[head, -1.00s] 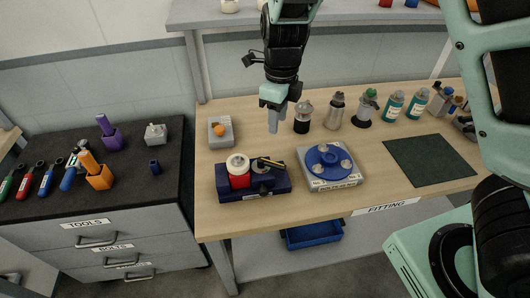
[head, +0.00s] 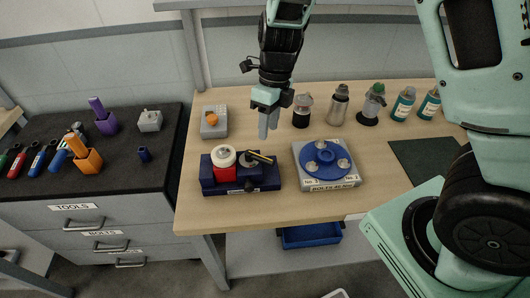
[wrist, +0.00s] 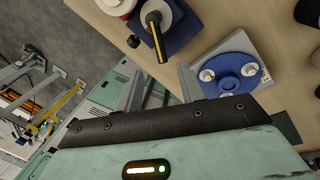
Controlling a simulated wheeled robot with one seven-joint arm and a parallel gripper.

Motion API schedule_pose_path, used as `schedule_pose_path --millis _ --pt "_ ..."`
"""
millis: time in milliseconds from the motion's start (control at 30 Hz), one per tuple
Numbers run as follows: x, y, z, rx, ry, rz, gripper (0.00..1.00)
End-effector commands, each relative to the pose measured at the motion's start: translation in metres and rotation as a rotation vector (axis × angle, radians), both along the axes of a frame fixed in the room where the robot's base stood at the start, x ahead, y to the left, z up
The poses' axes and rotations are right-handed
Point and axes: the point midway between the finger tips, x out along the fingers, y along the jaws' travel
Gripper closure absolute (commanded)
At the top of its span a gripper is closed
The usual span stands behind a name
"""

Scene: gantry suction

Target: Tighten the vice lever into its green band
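The vice is a dark blue block (head: 208,185) near the front left of the wooden bench, with a red and white round part (head: 223,166) on its left. Its lever (head: 261,157), black with a yellow stripe, sticks out at the top right; it also shows in the wrist view (wrist: 157,38). I cannot make out a green band. My gripper (head: 263,133) points down above the bench, behind and slightly right of the vice, apart from the lever. In the wrist view its two fingers (wrist: 163,80) stand apart with nothing between them, below the lever in the picture.
A grey fixture with a blue disc (head: 321,153) stands right of the vice. Several bottles (head: 338,105) line the back. A grey box with an orange knob (head: 213,123) sits behind the vice. The bench front edge is close to the vice.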

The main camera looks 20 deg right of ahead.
Motion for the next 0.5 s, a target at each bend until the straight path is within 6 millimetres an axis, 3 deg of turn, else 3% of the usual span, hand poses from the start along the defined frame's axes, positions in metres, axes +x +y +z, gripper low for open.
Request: schedule_pose_path --millis 200,500 --pt "-0.006 0.006 -0.046 -0.001 0.005 -0.002 0.61" --pt "-0.01 0.013 -0.084 0.0 0.002 -0.002 0.61"
